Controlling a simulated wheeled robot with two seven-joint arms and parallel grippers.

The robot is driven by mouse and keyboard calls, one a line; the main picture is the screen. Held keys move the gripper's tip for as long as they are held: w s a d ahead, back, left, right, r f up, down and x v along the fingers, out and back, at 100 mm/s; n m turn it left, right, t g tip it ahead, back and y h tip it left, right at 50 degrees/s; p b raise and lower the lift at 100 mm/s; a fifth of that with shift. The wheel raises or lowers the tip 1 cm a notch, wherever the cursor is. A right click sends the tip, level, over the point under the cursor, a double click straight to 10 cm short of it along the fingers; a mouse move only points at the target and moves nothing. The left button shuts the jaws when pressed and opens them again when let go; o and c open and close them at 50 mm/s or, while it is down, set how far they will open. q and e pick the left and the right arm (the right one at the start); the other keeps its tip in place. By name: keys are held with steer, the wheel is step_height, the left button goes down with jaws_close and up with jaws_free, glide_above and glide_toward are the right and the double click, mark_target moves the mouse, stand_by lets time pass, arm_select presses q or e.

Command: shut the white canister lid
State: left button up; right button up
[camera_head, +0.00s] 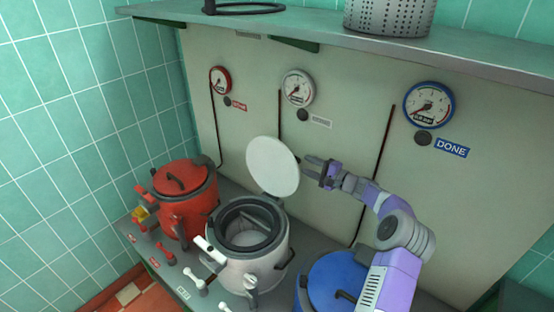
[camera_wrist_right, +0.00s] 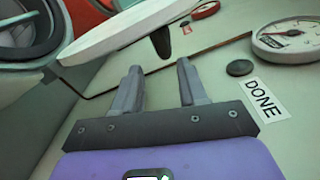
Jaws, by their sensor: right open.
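The white canister (camera_head: 243,245) stands between the red and blue ones. Its white lid (camera_head: 273,167) is open and tilted up on the canister's far side; its edge also shows in the right wrist view (camera_wrist_right: 130,32). My right gripper (camera_head: 308,165) is open and empty, just right of the lid, with its fingers pointing toward it. In the right wrist view the two fingers (camera_wrist_right: 158,75) are spread apart, with a dark lid handle (camera_wrist_right: 161,42) just beyond them. I cannot tell whether they touch the lid. My left gripper is not in view.
A red canister (camera_head: 186,200) with its lid down stands to the left, a blue canister (camera_head: 338,280) to the right under my right arm. A panel with dials (camera_head: 428,105) rises behind. A shelf (camera_head: 330,32) holding a perforated pot (camera_head: 390,15) overhangs above.

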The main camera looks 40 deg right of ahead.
mark_target(292, 156)
steer(key=x, duration=0.5)
steer(key=r+x, duration=0.1)
steer(key=x, duration=0.2)
steer(key=shift+a, duration=0.15)
steer(key=shift+c, duration=0.3)
jaws_close()
